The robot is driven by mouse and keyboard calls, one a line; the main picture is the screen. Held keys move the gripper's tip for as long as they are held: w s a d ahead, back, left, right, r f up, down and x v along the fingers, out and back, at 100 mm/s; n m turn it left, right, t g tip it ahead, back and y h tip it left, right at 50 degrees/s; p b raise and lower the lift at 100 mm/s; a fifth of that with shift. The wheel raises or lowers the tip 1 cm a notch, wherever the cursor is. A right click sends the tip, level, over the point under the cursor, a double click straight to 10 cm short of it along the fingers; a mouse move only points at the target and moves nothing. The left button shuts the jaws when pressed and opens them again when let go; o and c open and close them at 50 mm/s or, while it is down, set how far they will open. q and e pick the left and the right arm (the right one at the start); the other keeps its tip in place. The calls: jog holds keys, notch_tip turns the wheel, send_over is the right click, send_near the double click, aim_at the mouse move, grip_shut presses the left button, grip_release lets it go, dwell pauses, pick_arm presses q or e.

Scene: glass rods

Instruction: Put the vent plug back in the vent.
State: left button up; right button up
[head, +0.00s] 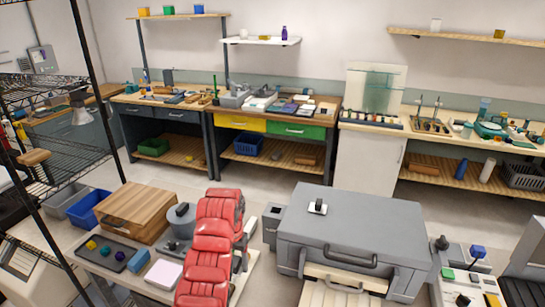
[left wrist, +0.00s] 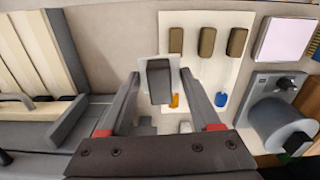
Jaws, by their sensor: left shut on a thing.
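In the left wrist view my left gripper (left wrist: 160,76) is shut on a dark grey block (left wrist: 159,84) with a white plate-like part behind it. This looks like the vent plug. It is over or near a pale board, and I cannot tell its height. In the head view my red left arm hides most of that area and the held thing. A big grey case (head: 345,226) stands just right of the arm. On its lid is a small white piece (head: 312,210) with a dark centre, perhaps the vent; I cannot tell whether the centre is raised or open. My right gripper is out of view.
A pale board with several brown blocks (left wrist: 207,41) lies beside the held thing. A grey round-topped device (head: 180,222), a wooden box (head: 137,212), a white pad (head: 163,275) and a dark tray (head: 105,254) are left of my arm. Workbenches line the wall.

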pick_arm(q)
jog(key=a+r+n+b, duration=0.2)
jog(key=a+r+b, duration=0.3)
jog(key=b, duration=0.3)
jog(key=shift+s+a+n, duration=0.25)
jog(key=shift+a+n, duration=0.1)
jog(key=shift+n, duration=0.05)
